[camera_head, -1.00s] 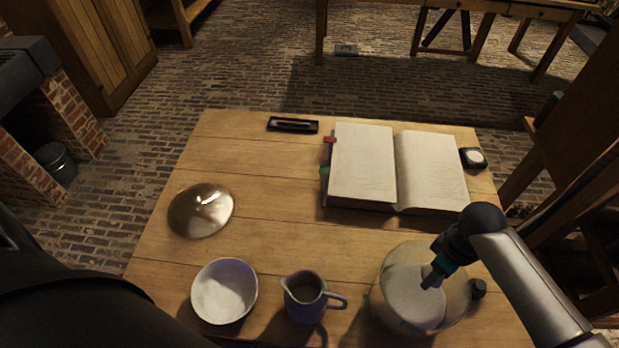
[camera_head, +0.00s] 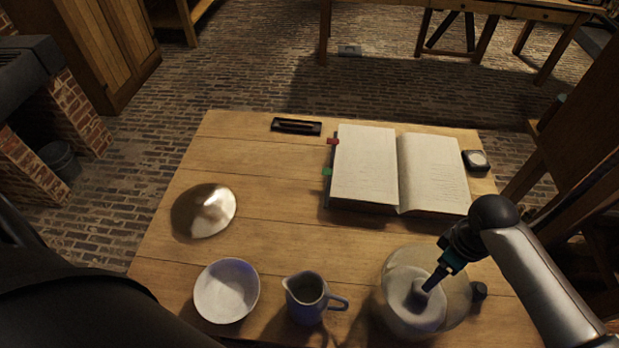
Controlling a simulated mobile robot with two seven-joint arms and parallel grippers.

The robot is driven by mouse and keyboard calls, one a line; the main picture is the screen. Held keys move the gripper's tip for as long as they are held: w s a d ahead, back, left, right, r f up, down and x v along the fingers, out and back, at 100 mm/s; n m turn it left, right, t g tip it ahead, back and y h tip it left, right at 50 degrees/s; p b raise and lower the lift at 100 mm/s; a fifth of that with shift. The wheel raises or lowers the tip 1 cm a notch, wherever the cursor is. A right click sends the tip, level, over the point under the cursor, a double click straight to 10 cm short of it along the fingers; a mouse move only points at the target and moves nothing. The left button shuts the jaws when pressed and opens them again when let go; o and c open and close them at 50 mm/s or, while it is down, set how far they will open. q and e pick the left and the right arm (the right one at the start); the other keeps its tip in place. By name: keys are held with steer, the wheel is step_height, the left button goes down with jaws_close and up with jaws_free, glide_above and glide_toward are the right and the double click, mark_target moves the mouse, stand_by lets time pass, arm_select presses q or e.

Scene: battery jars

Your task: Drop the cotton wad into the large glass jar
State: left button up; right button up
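The large glass jar (camera_head: 463,290) stands at the front right of the table. It is clear and round, with a pale white mass (camera_head: 403,312) showing inside it. My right gripper (camera_head: 421,291) reaches down over the jar's mouth, its tip against or just above the white mass. I cannot tell whether its fingers are open or shut, or whether they hold anything. I cannot clearly tell the cotton wad apart from the white in the jar. My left gripper is not in view.
A blue-grey pitcher (camera_head: 305,301) stands just left of the jar, with a white bowl (camera_head: 226,291) farther left. A shiny metal dome (camera_head: 204,210), an open book (camera_head: 365,168), a dark pen tray (camera_head: 296,126) and a small dark-cased item (camera_head: 475,160) lie behind. The table's centre is bare.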

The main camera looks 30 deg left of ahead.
step_height(320, 180, up, 12)
steer(key=p, duration=0.1)
stand_by(0.5)
